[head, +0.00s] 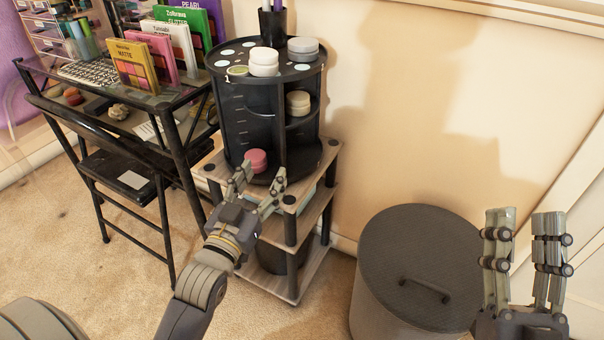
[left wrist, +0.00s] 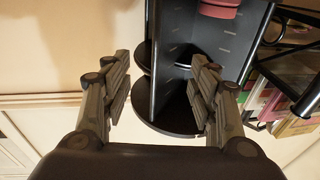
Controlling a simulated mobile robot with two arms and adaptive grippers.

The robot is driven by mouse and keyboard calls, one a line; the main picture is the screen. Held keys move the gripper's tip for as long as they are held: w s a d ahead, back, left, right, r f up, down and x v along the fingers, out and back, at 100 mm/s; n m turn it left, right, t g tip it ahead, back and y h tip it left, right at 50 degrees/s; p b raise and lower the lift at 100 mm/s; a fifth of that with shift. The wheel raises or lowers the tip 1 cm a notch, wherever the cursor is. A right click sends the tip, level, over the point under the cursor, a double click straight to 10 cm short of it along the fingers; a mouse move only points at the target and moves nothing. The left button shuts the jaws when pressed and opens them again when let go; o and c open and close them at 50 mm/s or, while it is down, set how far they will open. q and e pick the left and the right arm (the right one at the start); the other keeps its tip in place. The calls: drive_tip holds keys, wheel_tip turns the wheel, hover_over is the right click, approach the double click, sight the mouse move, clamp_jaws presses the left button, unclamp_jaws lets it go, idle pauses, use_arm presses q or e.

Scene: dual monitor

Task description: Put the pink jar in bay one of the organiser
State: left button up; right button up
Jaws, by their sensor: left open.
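The pink jar (head: 256,160) stands upright on the bottom level of the black round organiser (head: 236,115). The jar shows partly at the top edge of the left wrist view (left wrist: 218,8), where the organiser (left wrist: 173,92) appears upside down. My left gripper (head: 259,178) is open and empty, just in front of the jar and apart from it; its fingers (left wrist: 161,72) are spread in the left wrist view. My right gripper (head: 524,212) points up at the lower right, its fingers apart with nothing between them. I cannot tell which bay is numbered one.
White jars (head: 264,60) and a grey jar (head: 303,47) stand on the organiser's top; a cream jar (head: 298,102) sits on a middle level. The wooden shelf stand (head: 325,158) carries the organiser. A black desk (head: 150,118) is at left, a lidded bin (head: 420,265) at right.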

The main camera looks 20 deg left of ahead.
use_arm(q)
drive_tip(key=s+d+r+m+t+h, duration=0.2)
drive_tip(key=s+d+r+h, duration=0.2)
drive_tip(key=d+r, duration=0.3)
drive_tip(key=s+d+r+m+t+h, duration=0.1)
drive_tip(key=s+d+r+t+h, duration=0.2)
drive_tip(key=d+r, duration=0.4)
drive_tip(key=shift+s+d+m+h, duration=0.4)
drive_tip(key=shift+s+d+h, duration=0.1)
drive_tip(key=shift+s+d, duration=0.4)
drive_tip(key=shift+w, duration=0.15)
